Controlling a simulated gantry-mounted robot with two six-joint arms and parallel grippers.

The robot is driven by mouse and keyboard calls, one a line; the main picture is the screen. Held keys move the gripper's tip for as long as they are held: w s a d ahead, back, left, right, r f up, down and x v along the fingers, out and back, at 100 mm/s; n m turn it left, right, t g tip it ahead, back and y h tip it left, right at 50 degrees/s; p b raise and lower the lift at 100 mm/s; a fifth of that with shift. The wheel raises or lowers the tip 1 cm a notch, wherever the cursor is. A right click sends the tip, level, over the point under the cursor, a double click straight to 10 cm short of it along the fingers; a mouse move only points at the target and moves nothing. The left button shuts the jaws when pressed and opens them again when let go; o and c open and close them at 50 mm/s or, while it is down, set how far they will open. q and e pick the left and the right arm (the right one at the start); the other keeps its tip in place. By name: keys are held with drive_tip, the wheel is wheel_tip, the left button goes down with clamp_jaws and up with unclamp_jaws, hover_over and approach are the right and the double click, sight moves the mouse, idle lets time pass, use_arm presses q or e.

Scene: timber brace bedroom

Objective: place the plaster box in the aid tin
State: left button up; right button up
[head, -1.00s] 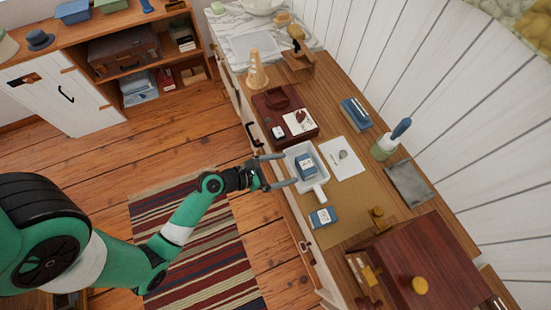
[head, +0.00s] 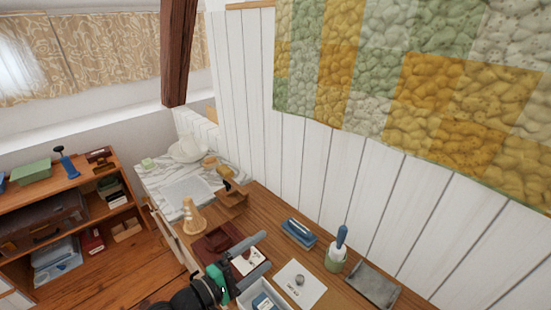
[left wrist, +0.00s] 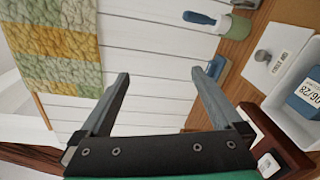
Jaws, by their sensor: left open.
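A blue box with a white label stands in a white open tray (head: 243,297), cut off at the bottom of the head view. The blue box (head: 264,302) also shows in the left wrist view (left wrist: 306,98), inside the tray (left wrist: 283,122) at the right edge. I cannot tell for sure which of these is the plaster box or the aid tin. My left gripper (head: 250,258) is open and empty. In the head view it appears beside the tray, over the dark red case; its jaws (left wrist: 160,77) face the white wall. My right gripper is out of view.
A white card with a grey object (head: 300,283) lies right of the tray. A dark red case (head: 217,243) and wooden cone (head: 192,217) are farther back.

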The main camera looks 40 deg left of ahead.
use_arm(q)
drive_tip(key=w+d+r+m+t+h, duration=0.1)
drive_tip(key=d+r+m+t, duration=0.3)
drive_tip(key=r+m, duration=0.75)
drive_tip(key=d+r+m+t, duration=0.3)
drive_tip(key=d+r+m, duration=0.1)
drive_tip(key=r, duration=1.5)
drive_tip(key=s+d+r+m+t, duration=0.3)
drive_tip(key=s+r+m, duration=0.3)
drive_tip(key=r, duration=0.6)
drive_tip(key=shift+s+d+r+t, duration=0.2)
drive_tip(key=shift+s+t, duration=0.2)
drive_tip(key=shift+s, duration=0.15)
